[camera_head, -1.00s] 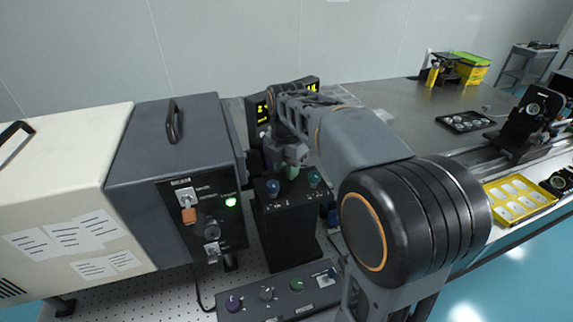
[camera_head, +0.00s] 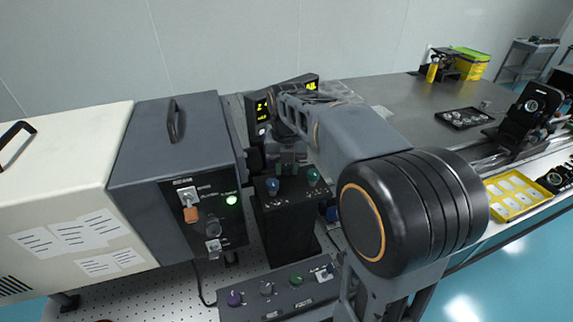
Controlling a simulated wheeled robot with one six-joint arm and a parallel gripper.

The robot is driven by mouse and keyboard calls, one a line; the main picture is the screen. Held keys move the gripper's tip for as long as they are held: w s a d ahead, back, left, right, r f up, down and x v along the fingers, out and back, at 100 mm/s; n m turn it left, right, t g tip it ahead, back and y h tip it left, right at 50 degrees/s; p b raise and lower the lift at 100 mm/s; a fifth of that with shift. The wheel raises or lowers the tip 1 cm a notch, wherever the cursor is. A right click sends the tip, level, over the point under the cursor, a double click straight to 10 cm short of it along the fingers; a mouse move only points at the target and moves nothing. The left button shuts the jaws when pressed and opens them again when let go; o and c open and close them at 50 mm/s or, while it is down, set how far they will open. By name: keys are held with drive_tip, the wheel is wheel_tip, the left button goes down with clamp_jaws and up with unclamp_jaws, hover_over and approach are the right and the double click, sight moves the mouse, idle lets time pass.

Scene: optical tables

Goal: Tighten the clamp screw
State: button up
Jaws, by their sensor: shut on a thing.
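My gripper (camera_head: 288,168) is low behind the top of a black control box (camera_head: 290,225), near the right side of the dark grey instrument case. Its jaws are small in the picture and partly covered by my own wrist and the knobs in front. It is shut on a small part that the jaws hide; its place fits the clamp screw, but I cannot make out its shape. How far the screw is turned cannot be seen.
A blue knob (camera_head: 272,186) and a teal knob (camera_head: 313,177) stand close in front of the jaws. The dark grey case (camera_head: 170,135) is at the left, a display (camera_head: 262,108) behind. A knob panel (camera_head: 280,292) lies in front. The bench (camera_head: 400,100) at the right has bare room.

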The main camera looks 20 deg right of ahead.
sight(287, 168)
idle(0.3)
drive_tip(key=o, duration=0.9)
wheel_tip(287, 168, up, 14)
drive_tip(key=shift+f+p, duration=0.1)
drive_tip(key=shift+p, duration=0.25)
idle(0.5)
